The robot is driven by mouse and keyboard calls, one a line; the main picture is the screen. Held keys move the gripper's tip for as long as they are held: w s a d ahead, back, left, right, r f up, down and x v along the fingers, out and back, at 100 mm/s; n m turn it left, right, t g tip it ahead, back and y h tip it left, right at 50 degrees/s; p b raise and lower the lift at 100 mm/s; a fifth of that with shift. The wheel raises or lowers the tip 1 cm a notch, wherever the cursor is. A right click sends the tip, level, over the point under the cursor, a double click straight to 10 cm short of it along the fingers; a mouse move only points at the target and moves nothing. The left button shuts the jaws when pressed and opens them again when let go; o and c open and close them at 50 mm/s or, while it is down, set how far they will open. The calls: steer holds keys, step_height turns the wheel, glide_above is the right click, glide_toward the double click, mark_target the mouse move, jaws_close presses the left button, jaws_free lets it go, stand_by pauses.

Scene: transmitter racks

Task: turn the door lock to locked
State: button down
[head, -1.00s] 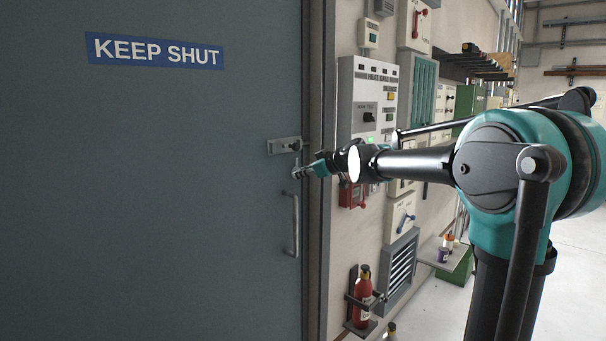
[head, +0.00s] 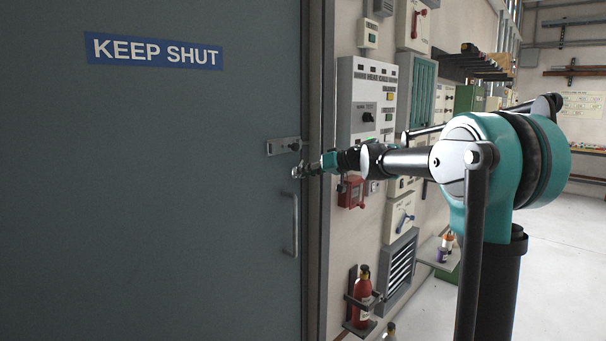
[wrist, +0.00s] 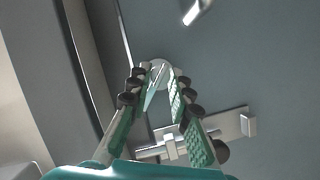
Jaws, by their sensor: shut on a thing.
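The grey door (head: 150,200) is shut, with a "KEEP SHUT" sign. The door lock (wrist: 161,66) shows in the wrist view as a small pale round part at my fingertips. My gripper (head: 298,171) is at the door's right edge, below the metal bolt plate (head: 284,146) and above the pull handle (head: 295,225). In the wrist view my gripper (wrist: 159,75) is shut on the lock's turn piece, its two green-padded fingers converging on it. The fingers hide most of the lock, and I cannot read its angle.
The door frame (head: 316,80) runs just right of my gripper. Past it the wall carries a grey control panel (head: 366,100), a red box (head: 351,191), a vent (head: 400,265) and a red extinguisher (head: 362,291). Open floor (head: 560,270) lies to the right.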

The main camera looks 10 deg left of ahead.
steer(key=shift+w+d+f+m+g+y, duration=0.1)
steer(key=shift+m+g+y, duration=0.4)
steer(key=shift+m, duration=0.75)
steer(key=shift+w+d+f+m+g+y, duration=0.15)
steer(key=shift+m+y, duration=0.6)
steer(key=shift+m, duration=0.45)
steer(key=shift+s+a+f+m+g+y, duration=0.1)
steer(key=shift+m+g+y, duration=0.4)
steer(key=shift+m, duration=0.75)
steer(key=shift+y, duration=0.25)
steer(key=c, duration=1.4)
jaws_free()
steer(key=shift+o, duration=0.2)
steer(key=v, duration=1.2)
